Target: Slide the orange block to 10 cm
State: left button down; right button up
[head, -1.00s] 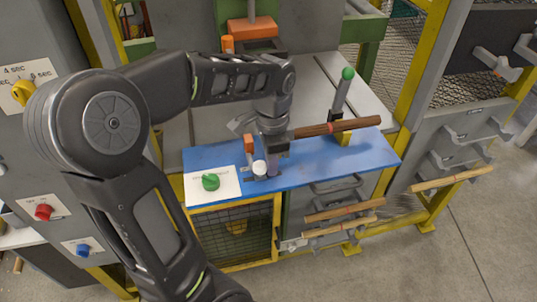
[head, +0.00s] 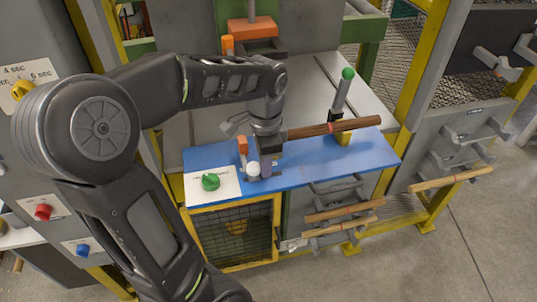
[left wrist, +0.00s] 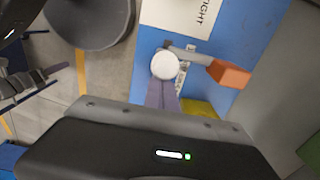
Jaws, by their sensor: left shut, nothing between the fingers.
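The orange block (head: 242,146) stands at the back of the blue bench top (head: 310,162), left of my left gripper. In the left wrist view, the orange block (left wrist: 230,74) sits at the end of a grey bar that runs to a white round knob (left wrist: 164,65). The white knob (head: 253,169) also shows in the head view. My left gripper (head: 265,174) is shut and empty, pointing down just right of the knob, touching or very near it. Its fingers (left wrist: 162,93) partly cover a scale strip (left wrist: 182,75), whose marks are too small to read. My right gripper is out of view.
A brown wooden bar (head: 345,126) lies right of my gripper, over a yellow support (head: 344,140). A green-topped lever (head: 345,85) stands behind.

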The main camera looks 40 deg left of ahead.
pick_arm(q)
jog(key=shift+s+a, duration=0.15)
jog(key=shift+s, duration=0.05)
notch_tip(320, 180, up, 7)
jog(key=w+p, duration=0.1)
jog(key=p, duration=0.5)
jog(key=shift+d, duration=0.35)
dwell(0.8)
